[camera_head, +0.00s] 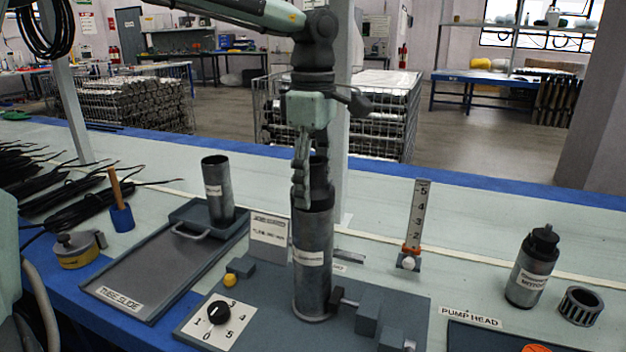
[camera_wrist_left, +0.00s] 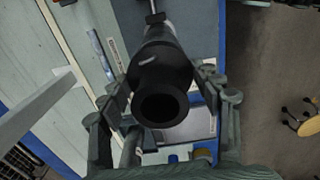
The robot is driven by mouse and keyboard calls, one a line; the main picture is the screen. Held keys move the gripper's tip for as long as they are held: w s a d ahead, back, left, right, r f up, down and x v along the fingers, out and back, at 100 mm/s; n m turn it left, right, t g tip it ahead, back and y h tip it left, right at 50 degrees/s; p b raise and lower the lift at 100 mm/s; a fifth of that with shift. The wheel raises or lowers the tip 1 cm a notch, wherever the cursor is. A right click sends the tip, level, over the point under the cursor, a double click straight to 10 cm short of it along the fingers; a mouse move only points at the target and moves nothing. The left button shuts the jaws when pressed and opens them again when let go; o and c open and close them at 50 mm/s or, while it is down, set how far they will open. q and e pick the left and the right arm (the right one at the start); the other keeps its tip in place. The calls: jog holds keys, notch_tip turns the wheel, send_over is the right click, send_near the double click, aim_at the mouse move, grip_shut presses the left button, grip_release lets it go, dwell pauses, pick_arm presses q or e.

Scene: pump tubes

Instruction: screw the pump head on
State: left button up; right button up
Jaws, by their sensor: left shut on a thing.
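A grey metal tube (camera_head: 313,262) with a white label stands upright in the fixture on the grey base plate. My left gripper (camera_head: 310,190) comes down from above and is shut on the dark pump head (camera_head: 322,180) at the tube's top. The pump head's lower end meets the tube's mouth; I cannot tell how far it is threaded. In the left wrist view the pump head (camera_wrist_left: 160,103) shows its round hollow end between the fingers (camera_wrist_left: 160,100), in line with the tube below. My right gripper is not in view.
A dial (camera_head: 217,313) and a clamp (camera_head: 368,318) flank the tube. A numbered scale (camera_head: 417,220) stands to the right. A motor (camera_head: 532,266) and a slotted ring (camera_head: 580,306) stand far right. Another tube (camera_head: 217,190) stands on the slide tray (camera_head: 150,285) at left.

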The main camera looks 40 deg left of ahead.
pick_arm(q)
jog(key=shift+r+m, duration=0.1)
jog(key=shift+m, duration=0.5)
jog(key=shift+m+p, duration=0.4)
jog(key=shift+m, duration=0.6)
jog(key=shift+m+p, duration=0.45)
jog(key=shift+m, duration=1.25)
jog(key=o, duration=1)
jog(key=shift+o, duration=0.2)
